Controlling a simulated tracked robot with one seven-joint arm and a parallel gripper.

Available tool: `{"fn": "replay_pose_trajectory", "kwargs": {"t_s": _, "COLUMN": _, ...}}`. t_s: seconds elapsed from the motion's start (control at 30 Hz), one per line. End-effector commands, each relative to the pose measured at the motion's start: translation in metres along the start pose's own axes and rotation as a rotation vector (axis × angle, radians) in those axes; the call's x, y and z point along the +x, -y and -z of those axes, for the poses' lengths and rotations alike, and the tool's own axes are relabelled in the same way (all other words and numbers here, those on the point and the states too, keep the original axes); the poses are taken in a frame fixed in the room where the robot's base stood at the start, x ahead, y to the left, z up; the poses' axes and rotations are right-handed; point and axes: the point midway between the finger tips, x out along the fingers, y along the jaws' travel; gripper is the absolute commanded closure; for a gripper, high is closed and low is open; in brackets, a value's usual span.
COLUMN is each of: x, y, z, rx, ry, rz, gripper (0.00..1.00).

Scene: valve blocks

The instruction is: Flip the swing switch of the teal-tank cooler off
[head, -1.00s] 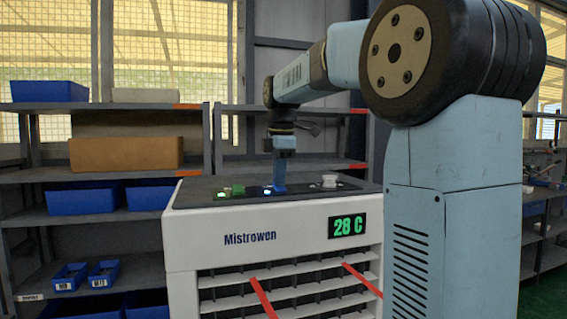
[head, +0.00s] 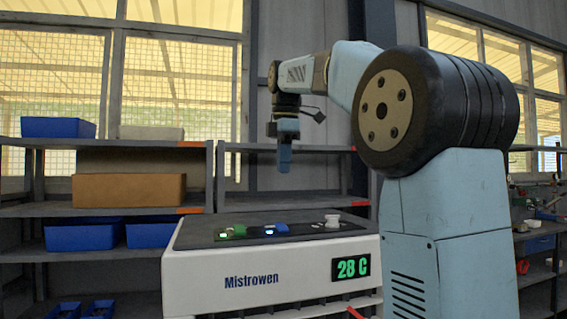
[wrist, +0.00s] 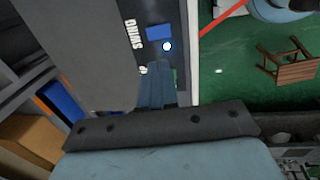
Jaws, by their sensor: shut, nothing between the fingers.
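The white cooler (head: 300,262) marked Mistrowen stands in the middle of the head view, its display (head: 350,267) reading 28 C. Its dark top panel carries a green switch (head: 238,230), a blue switch (head: 281,228) and a pale knob (head: 332,220). In the wrist view the blue switch (wrist: 159,31) is beside the word SWING, with a lit lamp (wrist: 167,47) near it. The green switch (wrist: 175,78) is partly hidden by my fingers. My gripper (head: 285,168) is shut and empty, pointing down above the blue switch, clear of the panel. No teal tank is identifiable.
Shelves with a blue bin (head: 82,235) and a brown box (head: 128,189) stand behind the cooler at left. In the wrist view a wooden stool (wrist: 288,62) is on the green floor (wrist: 225,85). The air above the cooler's top is free around my gripper.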

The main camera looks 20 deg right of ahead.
Motion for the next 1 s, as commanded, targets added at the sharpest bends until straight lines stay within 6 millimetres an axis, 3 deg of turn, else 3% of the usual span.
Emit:
{"fn": "replay_pose_trajectory", "kwargs": {"t_s": 0.77, "x": -0.002, "y": -0.006, "z": 0.005, "rx": -0.001, "ry": 0.0, "rz": -0.055, "gripper": 1.0}}
{"fn": "replay_pose_trajectory", "kwargs": {"t_s": 1.0, "x": 0.017, "y": -0.007, "z": 0.004, "rx": -0.001, "ry": 0.0, "rz": -0.053, "gripper": 1.0}}
